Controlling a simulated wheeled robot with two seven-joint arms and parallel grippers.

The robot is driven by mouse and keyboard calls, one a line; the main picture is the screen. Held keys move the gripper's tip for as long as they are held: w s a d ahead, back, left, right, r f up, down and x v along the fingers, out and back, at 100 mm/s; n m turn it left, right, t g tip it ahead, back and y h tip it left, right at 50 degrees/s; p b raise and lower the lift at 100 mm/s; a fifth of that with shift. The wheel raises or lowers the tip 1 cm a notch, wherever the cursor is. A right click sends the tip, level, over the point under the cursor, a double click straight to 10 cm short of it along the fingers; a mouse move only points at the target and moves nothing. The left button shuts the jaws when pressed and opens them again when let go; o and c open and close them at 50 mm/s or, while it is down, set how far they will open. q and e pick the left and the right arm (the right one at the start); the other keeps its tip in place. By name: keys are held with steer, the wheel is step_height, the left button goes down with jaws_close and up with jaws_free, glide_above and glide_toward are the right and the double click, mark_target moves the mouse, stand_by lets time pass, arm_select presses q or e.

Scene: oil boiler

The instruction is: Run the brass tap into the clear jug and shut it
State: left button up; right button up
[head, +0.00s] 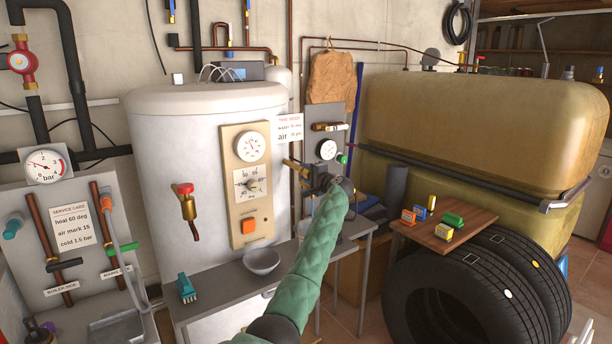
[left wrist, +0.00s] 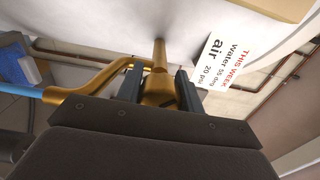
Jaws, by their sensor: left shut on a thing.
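My left gripper (head: 325,181) reaches across the bench to the right of the white boiler. In the left wrist view its two dark fingers (left wrist: 159,88) are shut on the brass tap (left wrist: 159,56) at its body or handle. The tap's curved brass spout (left wrist: 92,82) bends away to the left of that picture. A light blue streak (left wrist: 22,92), looking like water, leads from the spout's end to the frame edge. In the head view a brass part of the tap (head: 291,164) shows beside my gripper. My right gripper is out of view.
A red-topped brass valve (head: 187,205) sits on the boiler (head: 150,130). A grey bowl (head: 262,262) and a teal brush (head: 186,288) are on the bench. A small wooden board (head: 478,218) with coloured blocks rests near black tyres (head: 440,305). A gauge panel (head: 335,120) stands behind my gripper.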

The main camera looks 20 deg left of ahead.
arm_select(q)
steer(key=shift+f, duration=0.3)
steer(key=o, duration=1)
steer(key=shift+r, duration=0.15)
steer(key=b+v, duration=0.1)
steer(key=v, duration=0.3)
steer(key=shift+s+d, duration=0.15)
steer(key=v, duration=0.3)
steer(key=shift+s+d, duration=0.1)
steer(key=shift+d, duration=0.05)
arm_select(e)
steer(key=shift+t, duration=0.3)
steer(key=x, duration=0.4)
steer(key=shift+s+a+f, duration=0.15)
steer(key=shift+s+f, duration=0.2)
